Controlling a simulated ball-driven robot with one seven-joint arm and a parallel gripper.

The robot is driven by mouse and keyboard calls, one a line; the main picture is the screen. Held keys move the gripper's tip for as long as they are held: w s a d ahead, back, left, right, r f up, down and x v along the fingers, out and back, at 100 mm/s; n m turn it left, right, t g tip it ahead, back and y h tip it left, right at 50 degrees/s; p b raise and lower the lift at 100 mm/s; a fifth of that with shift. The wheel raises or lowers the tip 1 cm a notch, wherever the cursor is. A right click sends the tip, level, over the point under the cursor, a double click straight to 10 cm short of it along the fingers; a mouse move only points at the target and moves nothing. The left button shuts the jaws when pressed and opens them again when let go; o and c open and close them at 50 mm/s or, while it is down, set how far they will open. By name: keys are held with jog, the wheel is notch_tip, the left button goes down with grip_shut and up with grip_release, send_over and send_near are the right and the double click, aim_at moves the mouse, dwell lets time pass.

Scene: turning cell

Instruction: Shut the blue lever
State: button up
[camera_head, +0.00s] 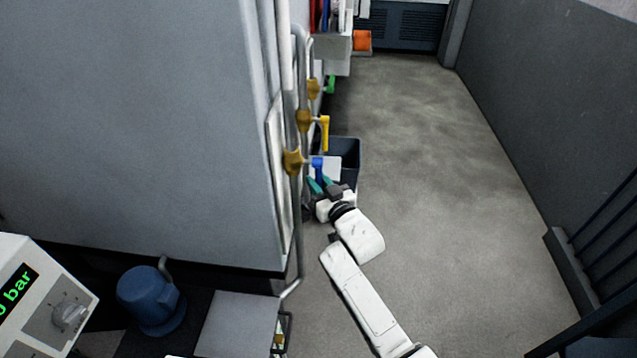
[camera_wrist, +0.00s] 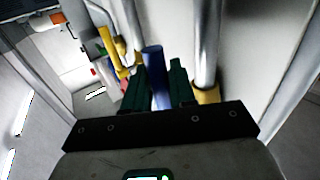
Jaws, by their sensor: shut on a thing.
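The blue lever (camera_head: 318,168) sits on a brass valve (camera_head: 292,161) on the upright pipe at the cabinet's side. In the head view it points downward, roughly along the pipe, with its lower end among my fingers. My gripper (camera_head: 321,185) has teal fingers and reaches the lever from below. In the wrist view the blue lever (camera_wrist: 154,76) stands between the two dark green fingers of my gripper (camera_wrist: 158,85), which are shut on it. The lever's lower end is hidden by the gripper's dark base.
A yellow lever (camera_head: 325,132) and a green lever (camera_head: 331,84) sit on valves farther along. A dark bin (camera_head: 348,150) stands on the floor just beyond my gripper. Grey floor (camera_head: 450,200) is open to the right, up to a wall and dark railing (camera_head: 598,245).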

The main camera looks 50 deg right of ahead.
grip_shut()
jog(key=shift+f, duration=0.1)
